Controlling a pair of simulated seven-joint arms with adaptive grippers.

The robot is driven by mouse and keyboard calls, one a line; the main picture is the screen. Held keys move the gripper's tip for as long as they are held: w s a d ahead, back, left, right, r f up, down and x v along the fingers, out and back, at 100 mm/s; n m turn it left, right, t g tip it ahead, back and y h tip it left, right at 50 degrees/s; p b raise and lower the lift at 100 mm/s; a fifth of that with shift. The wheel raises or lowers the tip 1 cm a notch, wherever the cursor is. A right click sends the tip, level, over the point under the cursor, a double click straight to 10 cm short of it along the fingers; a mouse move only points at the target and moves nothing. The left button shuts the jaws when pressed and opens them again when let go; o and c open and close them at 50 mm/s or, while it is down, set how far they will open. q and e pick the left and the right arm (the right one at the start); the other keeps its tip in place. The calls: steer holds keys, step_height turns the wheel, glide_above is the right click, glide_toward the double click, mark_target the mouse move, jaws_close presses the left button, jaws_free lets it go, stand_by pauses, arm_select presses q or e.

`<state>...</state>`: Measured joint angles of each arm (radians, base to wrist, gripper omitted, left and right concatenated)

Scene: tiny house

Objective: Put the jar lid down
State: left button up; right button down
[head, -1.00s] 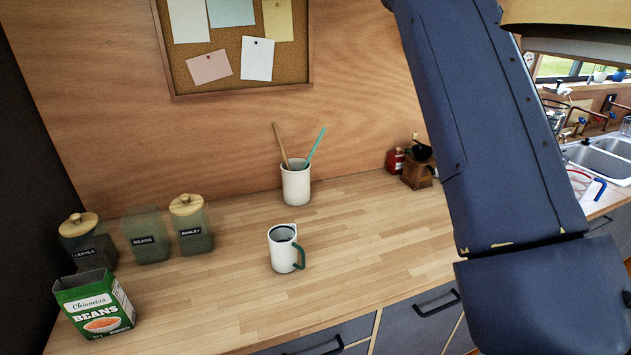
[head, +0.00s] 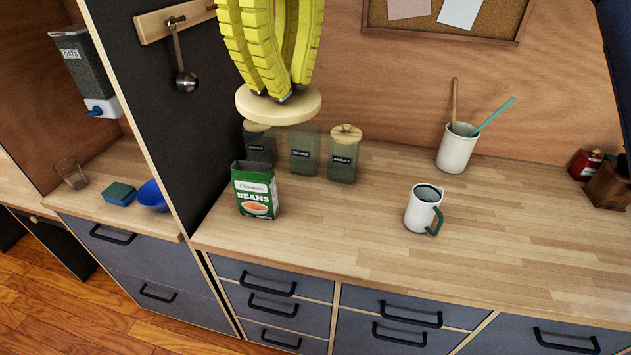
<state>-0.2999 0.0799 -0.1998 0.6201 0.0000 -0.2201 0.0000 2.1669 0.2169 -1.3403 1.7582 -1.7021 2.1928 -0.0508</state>
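My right gripper (head: 276,88), with yellow ribbed fingers, comes in from the top of the head view. It is shut on a round pale wooden jar lid (head: 278,107), held flat above the counter. Behind and below it, the glass beans jar (head: 304,153) stands open, without a lid. The lentils jar (head: 259,148) stands left of it, its wooden top partly hidden by the held lid. The barley jar (head: 343,161) on the right has its wooden lid on. My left gripper is not in view.
A green beans box (head: 255,192) stands in front of the jars. A white mug (head: 423,210) and a utensil cup (head: 456,148) stand to the right on the wooden counter (head: 340,225). The counter between box and mug is clear. A dark panel (head: 165,110) rises at left.

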steer(key=w+a+f+m, duration=0.1)
steer(key=w+f, duration=0.9)
steer(key=f, duration=0.1)
steer(key=m, duration=0.1)
glide_above(314, 229)
step_height(314, 229, down, 13)
steer(key=f+m+g, duration=0.1)
steer(key=m+g, duration=0.1)
steer(key=m, duration=0.2)
steer(key=shift+m+h, duration=0.3)
steer(key=shift+h, duration=0.1)
steer(key=f, duration=1.9)
steer(key=shift+w+f, duration=0.2)
steer(key=shift+f, duration=0.2)
steer(key=shift+f, duration=0.1)
steer(key=c, duration=1.6)
jaws_free()
steer(key=r, duration=0.4)
steer(key=w+r, duration=0.1)
steer(key=r, duration=0.7)
steer(key=shift+w+a, duration=0.3)
